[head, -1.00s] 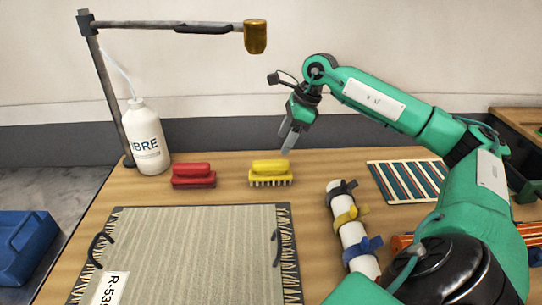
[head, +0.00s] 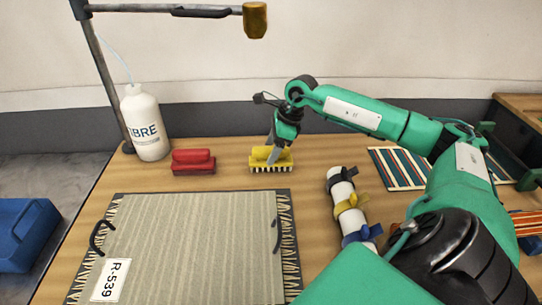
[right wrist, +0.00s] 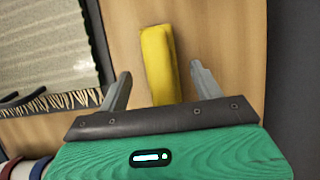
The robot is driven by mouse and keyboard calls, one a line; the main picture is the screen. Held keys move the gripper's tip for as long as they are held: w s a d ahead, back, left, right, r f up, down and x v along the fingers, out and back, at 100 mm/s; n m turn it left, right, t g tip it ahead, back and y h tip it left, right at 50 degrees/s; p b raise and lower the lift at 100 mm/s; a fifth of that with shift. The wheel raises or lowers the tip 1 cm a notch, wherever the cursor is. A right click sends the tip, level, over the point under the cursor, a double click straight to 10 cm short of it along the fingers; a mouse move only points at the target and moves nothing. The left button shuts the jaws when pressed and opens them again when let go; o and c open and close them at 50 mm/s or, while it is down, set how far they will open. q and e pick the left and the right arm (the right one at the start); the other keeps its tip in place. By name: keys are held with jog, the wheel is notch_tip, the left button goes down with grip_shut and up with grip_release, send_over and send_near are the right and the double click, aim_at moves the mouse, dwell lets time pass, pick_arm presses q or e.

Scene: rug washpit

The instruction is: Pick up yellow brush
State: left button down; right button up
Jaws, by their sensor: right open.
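The yellow brush (head: 258,163) stands bristles down on the wooden table, behind the rug. My right gripper (head: 273,156) has come down over it from above, its fingertips at the handle's height and covering part of it. In the right wrist view the open fingers (right wrist: 160,85) are apart, with the yellow brush (right wrist: 158,60) lying between and beyond them. A gap shows on each side, wider on the left, and I see no contact. My left gripper is not in view.
A red brush (head: 193,162) stands to the left, by a white bottle (head: 147,125) and a lamp-like arm on a post (head: 98,75). A rug (head: 190,245) covers the front. A white roll with straps (head: 345,200) and a striped mat (head: 395,165) lie to the right.

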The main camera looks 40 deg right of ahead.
jog(key=shift+x, duration=1.5)
jog(key=shift+d, duration=0.1)
jog(key=c, duration=1.2)
jog(key=shift+c, duration=0.2)
jog(key=shift+r, duration=0.15)
